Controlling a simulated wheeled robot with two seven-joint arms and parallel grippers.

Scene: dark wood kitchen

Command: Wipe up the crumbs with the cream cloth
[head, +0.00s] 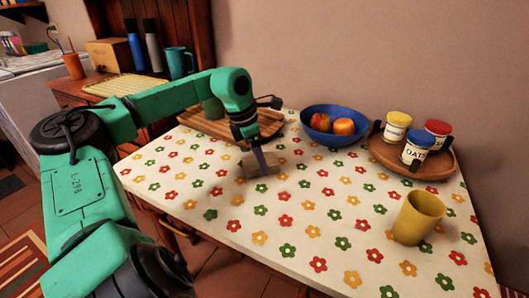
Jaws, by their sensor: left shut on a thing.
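My left gripper (259,152) reaches in from the left and points down over the flowered table (290,235). I cannot tell whether the cloth presses on the surface. I cannot make out any crumbs among the flower print; some may be hidden behind the cloth or arm. My right gripper is not in view.
A blue fruit bowl (333,136) stands at the back. A round wooden tray (440,165) holds lidded jars. A yellow cup (418,218) stands at right. The table's front middle is clear.

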